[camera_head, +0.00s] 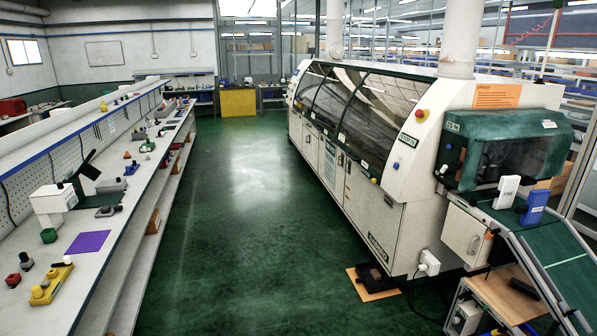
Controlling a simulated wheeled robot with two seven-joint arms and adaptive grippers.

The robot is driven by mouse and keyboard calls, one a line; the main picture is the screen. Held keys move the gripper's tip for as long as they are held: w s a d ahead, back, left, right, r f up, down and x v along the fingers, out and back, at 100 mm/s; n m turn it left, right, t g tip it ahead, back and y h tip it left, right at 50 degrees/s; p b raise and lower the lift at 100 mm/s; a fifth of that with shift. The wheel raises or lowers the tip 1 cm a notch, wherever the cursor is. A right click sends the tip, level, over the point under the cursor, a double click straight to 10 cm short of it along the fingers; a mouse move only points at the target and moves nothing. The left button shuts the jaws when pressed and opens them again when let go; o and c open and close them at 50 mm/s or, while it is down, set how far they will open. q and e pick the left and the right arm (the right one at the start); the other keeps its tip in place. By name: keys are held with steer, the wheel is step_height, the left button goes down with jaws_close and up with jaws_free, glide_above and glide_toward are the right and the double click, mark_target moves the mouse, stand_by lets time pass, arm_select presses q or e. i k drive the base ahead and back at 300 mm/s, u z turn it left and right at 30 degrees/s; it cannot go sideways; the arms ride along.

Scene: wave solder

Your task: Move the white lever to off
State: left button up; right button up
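A white upright lever-like piece (506,193) with dark lettering stands on the right, at the near end of the big machine. It is beside a similar blue piece (534,209) that leans slightly. Both sit at the top of the green sloped conveyor (566,262), below the machine's green hood. The lettering is too small to read surely, and I cannot tell whether the white piece is at on or off. Neither of my grippers is in view.
The long white machine (398,180) with dark windows fills the right side. A long workbench (120,225) with small parts and a purple mat (89,242) runs along the left. The green floor aisle (255,200) between them is clear. A cardboard piece (372,284) lies by the machine.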

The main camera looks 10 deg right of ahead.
mark_target(442, 173)
steer(key=z, duration=0.25)
steer(key=i, duration=1.95)
steer(key=z, duration=0.7)
steer(key=i, duration=2)
steer(key=z, duration=0.25)
